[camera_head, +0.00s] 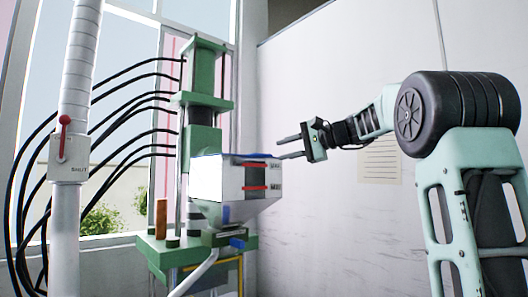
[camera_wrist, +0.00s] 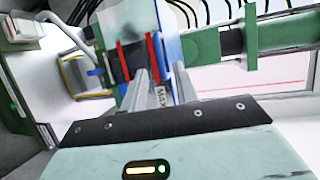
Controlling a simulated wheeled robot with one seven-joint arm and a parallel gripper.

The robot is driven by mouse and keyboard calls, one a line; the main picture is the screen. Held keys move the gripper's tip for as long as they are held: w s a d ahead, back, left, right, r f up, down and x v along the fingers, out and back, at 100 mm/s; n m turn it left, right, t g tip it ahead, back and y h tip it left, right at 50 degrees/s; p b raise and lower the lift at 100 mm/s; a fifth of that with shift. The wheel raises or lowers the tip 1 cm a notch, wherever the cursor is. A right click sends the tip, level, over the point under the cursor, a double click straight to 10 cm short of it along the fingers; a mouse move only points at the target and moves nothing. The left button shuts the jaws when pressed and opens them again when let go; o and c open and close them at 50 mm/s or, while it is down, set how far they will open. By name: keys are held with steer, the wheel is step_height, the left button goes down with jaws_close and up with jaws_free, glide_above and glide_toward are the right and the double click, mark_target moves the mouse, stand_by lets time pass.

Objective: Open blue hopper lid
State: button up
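The white hopper (camera_head: 234,205) sits on the front of the green machine, with a dark window and red level bars. Its blue lid (camera_head: 250,155) shows as a thin strip along the top edge and looks flat and shut. In the wrist view the lid is a blue strip (camera_wrist: 173,50) beside the hopper's red bars. My gripper (camera_head: 279,149) is open and empty, its fingers pointing left at the hopper's upper right edge. The lower finger is very near the lid's edge; I cannot tell whether it touches. In the wrist view the fingers (camera_wrist: 160,78) reach toward the hopper.
The green machine (camera_head: 205,90) rises behind the hopper, with several black hoses on its left. A white pipe with a red lever (camera_head: 64,130) stands at the left. A white wall (camera_head: 330,80) with a paper sheet (camera_head: 381,160) is behind my arm.

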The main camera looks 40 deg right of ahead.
mark_target(265, 155)
steer(key=p+x, duration=0.2)
steer(key=x, duration=0.5)
steer(key=shift+w+a, duration=0.15)
steer(key=shift+w, duration=0.1)
steer(key=shift+c, duration=0.3)
jaws_close()
